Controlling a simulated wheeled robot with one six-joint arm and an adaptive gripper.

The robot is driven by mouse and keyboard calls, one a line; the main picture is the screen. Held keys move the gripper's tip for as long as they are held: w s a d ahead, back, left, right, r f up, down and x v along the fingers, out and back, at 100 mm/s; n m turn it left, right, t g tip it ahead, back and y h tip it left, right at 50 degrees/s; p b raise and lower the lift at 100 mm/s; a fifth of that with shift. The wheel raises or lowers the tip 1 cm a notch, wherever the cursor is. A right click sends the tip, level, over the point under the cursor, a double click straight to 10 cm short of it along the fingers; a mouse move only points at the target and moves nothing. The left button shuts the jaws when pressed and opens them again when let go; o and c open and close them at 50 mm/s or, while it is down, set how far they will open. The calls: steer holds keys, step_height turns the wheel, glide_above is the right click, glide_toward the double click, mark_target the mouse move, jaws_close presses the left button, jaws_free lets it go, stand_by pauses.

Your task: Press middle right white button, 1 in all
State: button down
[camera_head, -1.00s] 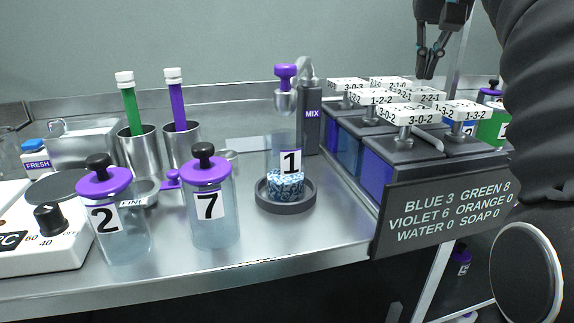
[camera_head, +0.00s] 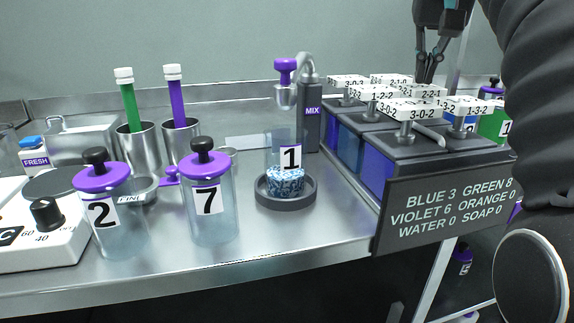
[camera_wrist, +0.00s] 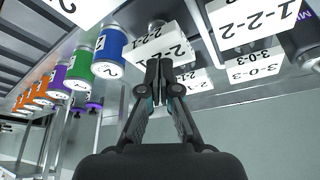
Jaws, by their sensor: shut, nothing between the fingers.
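The white buttons are blocks with number labels on top of the dye tanks, in two columns and three rows. The middle right one, labelled 2-2-1 (camera_head: 431,93), sits behind 3-0-2 (camera_head: 412,112) and right of 1-2-2 (camera_head: 372,91). My gripper (camera_head: 424,80) is shut and empty, pointing down, with its tips at the back edge of the 2-2-1 block. In the wrist view the shut fingertips (camera_wrist: 159,66) overlap the edge of the 2-2-1 block (camera_wrist: 163,42). I cannot tell whether they touch it.
The front right button 1-3-2 (camera_head: 466,106) stands close by. A dark sign (camera_head: 440,215) hangs in front of the tanks. A jar marked 1 (camera_head: 287,181) stands in a dark round dish, with the MIX dispenser (camera_head: 311,125) behind it. Jars 2 (camera_head: 105,240) and 7 (camera_head: 212,228) stand left.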

steer(key=shift+f+b, duration=0.6)
steer(key=shift+f, duration=0.4)
steer(key=shift+r, duration=0.2)
steer(key=shift+r+p, duration=1.45)
steer(key=shift+p, duration=0.5)
step_height(320, 180, up, 3)
steer(key=shift+f+p, duration=0.2)
steer(key=shift+p, duration=0.9)
steer(key=shift+r, duration=1.7)
